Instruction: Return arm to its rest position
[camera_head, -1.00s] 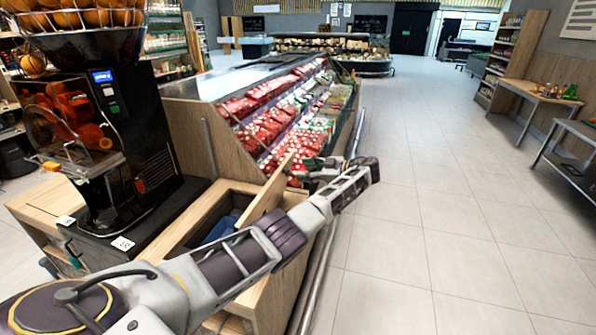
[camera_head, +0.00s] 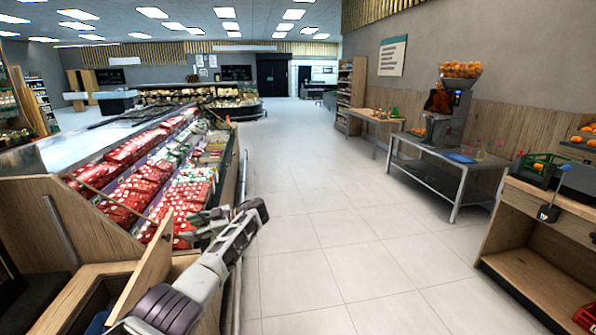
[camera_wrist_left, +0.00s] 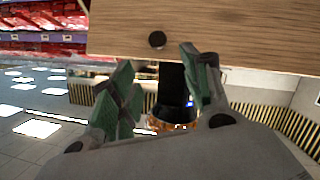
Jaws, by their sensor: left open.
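My left arm (camera_head: 200,285) reaches up from the bottom of the head view, beside the long display case. Its gripper (camera_head: 197,228) is by the upper end of a raised wooden panel (camera_head: 148,268). In the left wrist view the green-padded fingers of the gripper (camera_wrist_left: 160,90) stand apart with nothing held between them. A wooden board (camera_wrist_left: 250,30) spans the top of that view, close to the fingertips; I cannot tell if they touch. My right gripper is not in view.
The display case (camera_head: 65,215) with red packages lies along the left. A wide tiled floor (camera_head: 325,240) is clear in the middle. On the right stand a metal table (camera_head: 425,175), an orange juicer (camera_head: 445,118) and a wooden counter (camera_head: 530,260).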

